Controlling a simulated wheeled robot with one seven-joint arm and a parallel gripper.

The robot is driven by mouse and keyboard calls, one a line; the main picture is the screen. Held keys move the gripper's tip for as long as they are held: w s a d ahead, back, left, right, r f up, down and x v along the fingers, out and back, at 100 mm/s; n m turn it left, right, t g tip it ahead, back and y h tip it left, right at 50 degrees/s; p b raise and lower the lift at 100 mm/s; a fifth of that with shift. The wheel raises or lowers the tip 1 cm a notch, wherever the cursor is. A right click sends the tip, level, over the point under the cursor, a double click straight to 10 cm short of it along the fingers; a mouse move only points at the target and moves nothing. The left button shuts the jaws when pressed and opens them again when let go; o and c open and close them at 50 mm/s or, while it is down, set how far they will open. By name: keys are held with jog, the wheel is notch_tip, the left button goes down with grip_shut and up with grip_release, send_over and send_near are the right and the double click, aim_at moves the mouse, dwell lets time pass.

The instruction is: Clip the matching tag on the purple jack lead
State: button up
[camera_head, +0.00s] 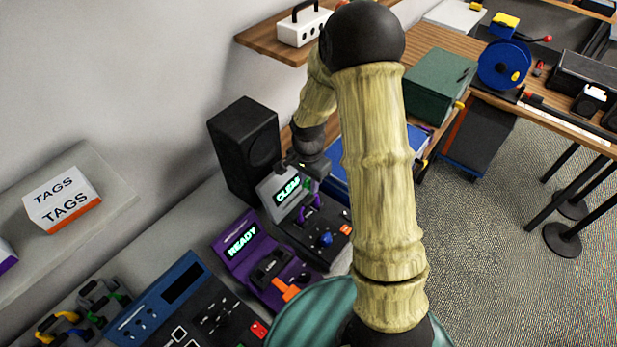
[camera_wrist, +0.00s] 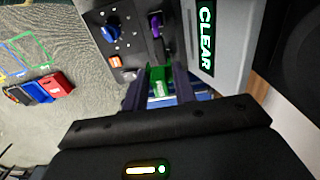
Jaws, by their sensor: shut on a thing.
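My gripper (camera_wrist: 160,88) is shut on a small green piece (camera_wrist: 159,73), which looks like a tag with a pale label face. A purple lead or plug (camera_wrist: 155,24) stands on the device's black panel, ahead of the gripper and apart from the green piece. Where the lead runs is not clear.
The CLEAR device (camera_head: 275,190) has a blue knob (camera_head: 325,240). A purple READY device (camera_head: 238,242) with an orange lever stands next to it. A black speaker (camera_head: 243,150) is close behind. A TAGS box (camera_head: 62,200) sits on the left ledge. Several coloured leads lie lower left.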

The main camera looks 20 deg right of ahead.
aim_at(309, 200)
jog(key=shift+f+b, duration=1.8)
jog(key=shift+f, duration=0.65)
jog(key=shift+f+b, duration=0.75)
jog(key=shift+f, duration=0.2)
dwell(0.8)
jog(key=o, duration=1.6)
jog(key=shift+r+p, duration=3.05)
jog(key=shift+r, duration=1.05)
